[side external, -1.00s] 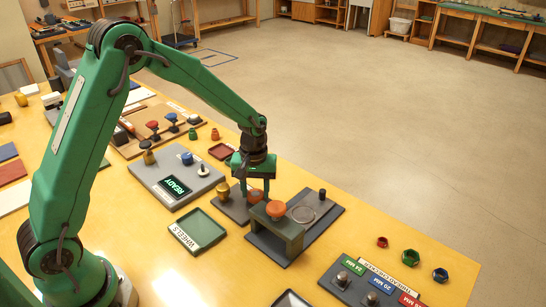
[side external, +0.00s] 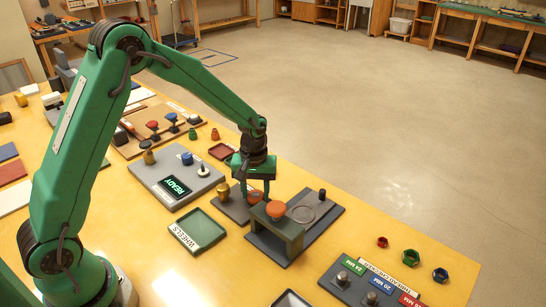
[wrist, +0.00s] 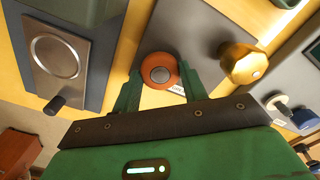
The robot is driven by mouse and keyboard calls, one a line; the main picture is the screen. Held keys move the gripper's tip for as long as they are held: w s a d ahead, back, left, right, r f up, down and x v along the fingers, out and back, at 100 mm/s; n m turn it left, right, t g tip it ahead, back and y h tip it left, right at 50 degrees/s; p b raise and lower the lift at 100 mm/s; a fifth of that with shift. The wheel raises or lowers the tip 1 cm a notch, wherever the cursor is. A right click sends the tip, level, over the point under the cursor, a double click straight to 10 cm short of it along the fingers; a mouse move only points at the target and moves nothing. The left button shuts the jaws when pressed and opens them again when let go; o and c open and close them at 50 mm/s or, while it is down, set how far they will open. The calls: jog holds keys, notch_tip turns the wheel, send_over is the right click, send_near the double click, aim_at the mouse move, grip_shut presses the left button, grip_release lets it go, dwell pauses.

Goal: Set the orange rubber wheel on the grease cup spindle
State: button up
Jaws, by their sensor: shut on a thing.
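My gripper (side external: 256,196) is shut on the orange rubber wheel (wrist: 160,71), with one green finger on each side of it. In the wrist view the wheel shows a round grey centre. In the side view the wheel (side external: 256,194) is low over the dark grey plate that carries the brass-coloured grease cup (side external: 223,190). The cup also shows to the right of the wheel in the wrist view (wrist: 240,63). I cannot make out the spindle under the wheel, or whether the wheel touches it.
A grey-green stand (side external: 283,240) with another orange round piece (side external: 276,209) on top is close in front of my gripper. Beside it is a dark plate with a ring (side external: 306,212) and a black peg (side external: 322,194). A "WHEELS" tray (side external: 198,230) and a "READY" panel (side external: 176,187) lie left.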

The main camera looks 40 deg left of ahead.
dwell(0.3)
jog(key=o, duration=1.5)
jog(key=shift+r, duration=3.35)
